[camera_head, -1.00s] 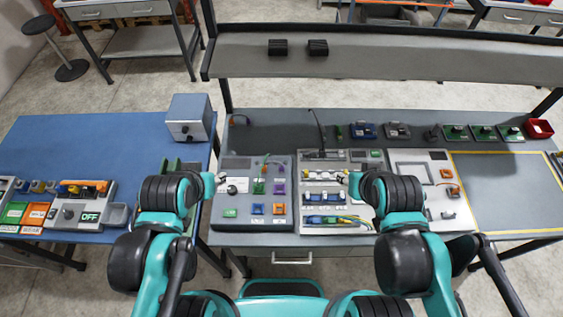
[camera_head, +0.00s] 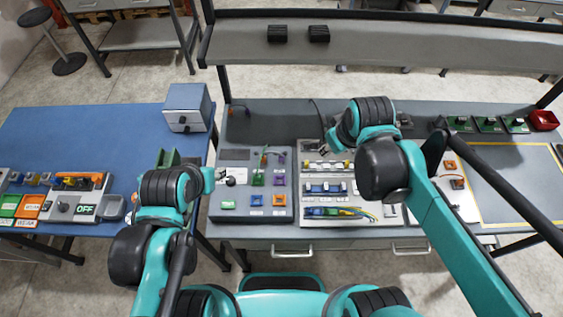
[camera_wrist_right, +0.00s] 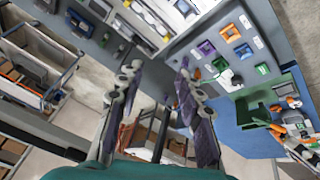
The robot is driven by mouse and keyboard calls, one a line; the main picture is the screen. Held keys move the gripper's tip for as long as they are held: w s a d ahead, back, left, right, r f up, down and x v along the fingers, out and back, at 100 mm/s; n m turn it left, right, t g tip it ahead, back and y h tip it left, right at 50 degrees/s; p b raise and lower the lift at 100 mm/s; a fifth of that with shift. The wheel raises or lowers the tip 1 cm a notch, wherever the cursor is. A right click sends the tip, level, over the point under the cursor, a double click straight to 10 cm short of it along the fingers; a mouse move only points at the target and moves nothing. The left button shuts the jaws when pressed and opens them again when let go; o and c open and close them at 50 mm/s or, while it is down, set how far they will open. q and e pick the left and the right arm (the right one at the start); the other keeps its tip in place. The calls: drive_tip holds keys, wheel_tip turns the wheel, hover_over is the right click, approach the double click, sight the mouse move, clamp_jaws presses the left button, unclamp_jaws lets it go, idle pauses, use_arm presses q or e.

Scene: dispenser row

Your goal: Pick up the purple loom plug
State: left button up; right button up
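Purple pieces sit on the grey board (camera_head: 240,156) left of centre. A purple piece (camera_wrist_right: 206,48) also shows in the right wrist view, beyond the fingertips. My right gripper (camera_head: 327,150) is above the rear of the middle panel, right of the purple pieces; its fingers (camera_wrist_right: 157,72) are apart and empty. My left gripper (camera_head: 217,174) is at the left edge of the grey board; its fingers are too small to read.
The middle panel (camera_head: 310,216) carries rows of connectors and coloured wires. A blue table (camera_head: 60,130) with a grey box (camera_head: 187,107) is at left. A shelf (camera_head: 400,45) spans the back. A red bin (camera_head: 544,120) stands at the far right.

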drive_tip(key=w+a+f+n+g+b, duration=0.2)
drive_tip(key=w+a+f+n+b, duration=0.1)
drive_tip(key=w+a+f+n, duration=0.35)
drive_tip(key=n+g+b, duration=0.2)
drive_tip(key=n+g, duration=0.1)
drive_tip(key=n, duration=0.2)
hover_over(281, 156)
drive_tip(key=shift+h, duration=0.3)
drive_tip(key=f, duration=1)
drive_tip(key=shift+a+f, duration=0.2)
drive_tip(key=f, duration=0.2)
drive_tip(key=f+b, duration=0.1)
drive_tip(key=f, duration=0.4)
drive_tip(key=shift+d+f+b, duration=0.25)
drive_tip(key=shift+b, duration=0.05)
clamp_jaws()
